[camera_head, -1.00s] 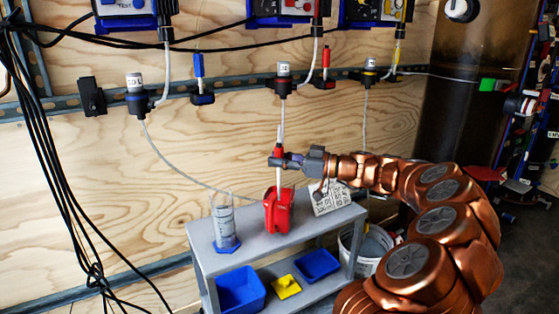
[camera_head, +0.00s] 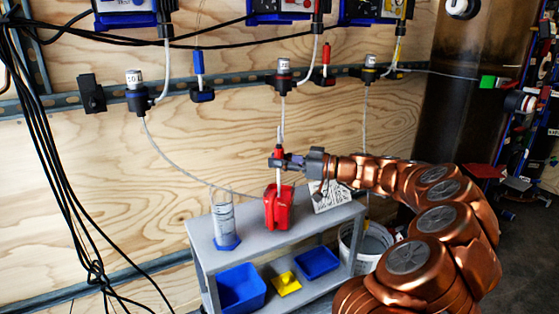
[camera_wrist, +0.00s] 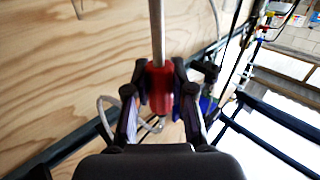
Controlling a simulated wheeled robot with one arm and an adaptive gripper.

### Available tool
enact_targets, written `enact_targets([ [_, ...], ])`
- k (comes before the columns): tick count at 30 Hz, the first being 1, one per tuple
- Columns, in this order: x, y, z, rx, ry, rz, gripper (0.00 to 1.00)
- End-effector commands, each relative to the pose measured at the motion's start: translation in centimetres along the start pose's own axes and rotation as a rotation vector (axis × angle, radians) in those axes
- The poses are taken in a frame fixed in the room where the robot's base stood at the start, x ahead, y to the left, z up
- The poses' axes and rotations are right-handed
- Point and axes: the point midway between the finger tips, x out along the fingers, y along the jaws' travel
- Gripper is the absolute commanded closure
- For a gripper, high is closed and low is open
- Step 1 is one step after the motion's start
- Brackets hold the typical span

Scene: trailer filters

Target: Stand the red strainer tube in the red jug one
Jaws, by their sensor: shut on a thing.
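The red strainer tube (camera_head: 279,155) is upright, with a red grip part and a thin pale rod. My gripper (camera_head: 290,162) comes from the right and is shut on its red part. The wrist view shows the red part (camera_wrist: 160,90) between both fingers, the rod running up past them. The red jug (camera_head: 278,212) stands on the grey shelf top directly below. The tube's pale lower end reaches down to the jug's mouth; I cannot tell how far inside it is.
On the grey shelf (camera_head: 257,251), a clear cylinder with a blue base (camera_head: 225,226) stands left of the jug and a white printed card (camera_head: 330,196) right of it. Blue bins (camera_head: 240,289) and a yellow tray (camera_head: 286,284) sit below. A white bucket (camera_head: 370,245) stands at right.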

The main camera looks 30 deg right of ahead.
Motion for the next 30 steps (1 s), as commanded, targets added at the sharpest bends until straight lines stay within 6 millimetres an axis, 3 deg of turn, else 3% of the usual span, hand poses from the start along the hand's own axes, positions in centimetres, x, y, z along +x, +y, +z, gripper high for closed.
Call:
enact_targets([
  [14,-0.01,0.01,0.54,0.001,0.002,0.001,1.0],
  [15,-0.02,0.01,0.56,0.001,0.002,0.001,0.76],
  [21,-0.01,0.0,0.56,0.001,0.001,0.0,0.55],
  [24,-0.01,0.0,0.57,0.001,0.001,0.0,0.48],
  [30,-0.01,0.0,0.59,0.0,0.0,0.0,0.48],
])
